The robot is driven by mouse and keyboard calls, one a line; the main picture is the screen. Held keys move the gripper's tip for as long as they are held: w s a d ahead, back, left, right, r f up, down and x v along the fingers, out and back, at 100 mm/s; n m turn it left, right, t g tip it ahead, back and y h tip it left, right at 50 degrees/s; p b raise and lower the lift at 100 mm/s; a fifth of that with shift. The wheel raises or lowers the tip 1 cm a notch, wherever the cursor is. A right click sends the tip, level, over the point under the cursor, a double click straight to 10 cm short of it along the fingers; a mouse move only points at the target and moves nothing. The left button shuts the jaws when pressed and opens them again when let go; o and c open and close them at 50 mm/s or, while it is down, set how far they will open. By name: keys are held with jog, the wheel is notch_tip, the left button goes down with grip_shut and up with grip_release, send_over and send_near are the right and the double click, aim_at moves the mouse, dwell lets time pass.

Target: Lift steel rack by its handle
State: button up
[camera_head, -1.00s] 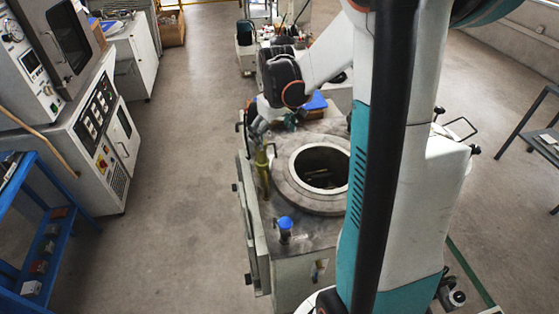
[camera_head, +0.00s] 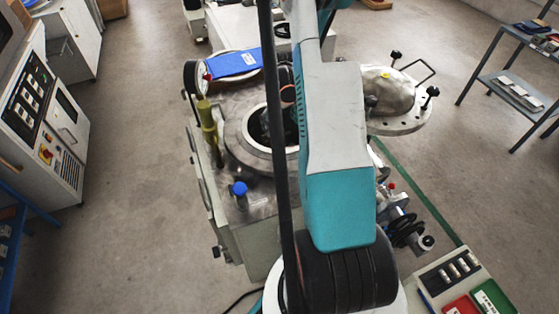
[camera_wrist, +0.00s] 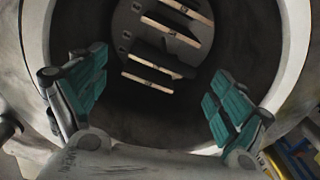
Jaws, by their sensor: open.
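My gripper (camera_wrist: 158,75) is open and empty in the wrist view, its two teal-padded fingers spread at the mouth of a round chamber (camera_head: 233,140). Inside the chamber, beyond the fingertips, is the steel rack (camera_wrist: 128,20), a dark round plate with holes. Several pale tile strips (camera_wrist: 147,82) sit in it, seen between and beyond the fingers. I cannot make out the rack's handle clearly.
A yellow-handled valve (camera_head: 207,120) and a blue knob (camera_head: 239,188) stand on the machine's left side. The round lid (camera_head: 400,118) stands open at the right. Floor on the left is clear.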

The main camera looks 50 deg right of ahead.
aim_at(280, 137)
jog(key=f+b, duration=0.1)
jog(key=f, duration=0.1)
jog(key=f+b, duration=0.1)
jog(key=f, duration=0.2)
jog(key=f+b, duration=0.1)
jog(key=f, duration=0.1)
jog(key=shift+w+a+f, duration=0.15)
jog(key=shift+a+f, duration=0.15)
jog(key=c, duration=1.9)
